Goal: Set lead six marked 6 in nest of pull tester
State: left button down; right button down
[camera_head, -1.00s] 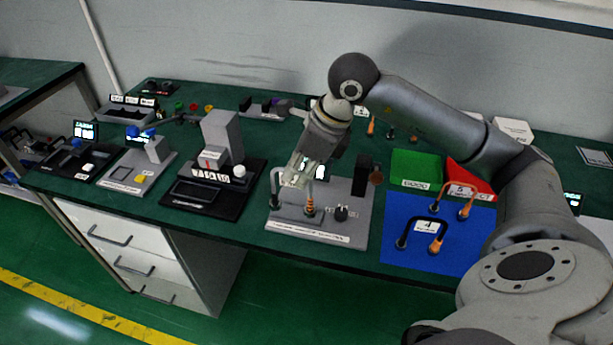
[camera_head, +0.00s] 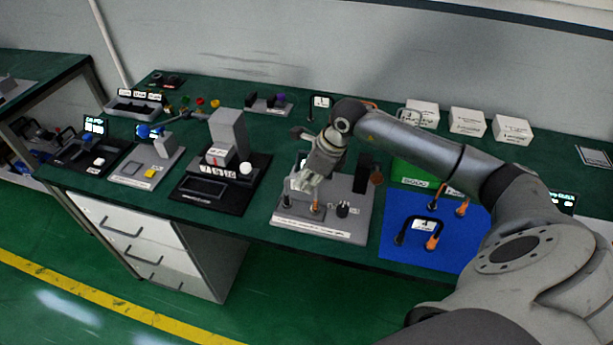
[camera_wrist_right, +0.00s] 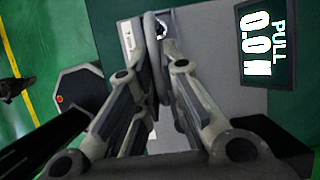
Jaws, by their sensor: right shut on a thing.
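The pull tester (camera_head: 345,228) is a grey plate with a dark upright post, near the front edge of the bench. Its display (camera_wrist_right: 267,45) reads PULL 0.0 N in the right wrist view. My right gripper (camera_head: 308,184) is over the left part of the plate, shut on a lead (camera_head: 315,207). The lead's dark end and orange end show below the fingers, low over the tester. I cannot tell whether they sit in the nest. In the wrist view, the cable (camera_wrist_right: 161,28) runs between the fingers (camera_wrist_right: 158,60). The lead's number is not readable. My left gripper is not in view.
A blue mat (camera_head: 400,258) right of the tester holds lead 4 (camera_head: 424,225) and another lead partly hidden by my arm. A green bin (camera_head: 411,176) stands behind it. A black press stand (camera_head: 215,200) is to the left. White boxes (camera_head: 467,121) line the back.

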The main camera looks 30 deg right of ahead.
jog(key=shift+f, duration=0.2)
jog(key=c, duration=1.6)
grip_release()
jog(key=shift+o, duration=0.2)
jog(key=shift+r, duration=0.1)
jog(key=shift+r, duration=0.15)
jog(key=shift+d+r, duration=0.1)
jog(key=shift+r, duration=0.1)
jog(key=b+v, duration=0.4)
jog(key=v, duration=0.7)
jog(key=shift+s+r, duration=0.2)
jog(key=shift+r, duration=0.05)
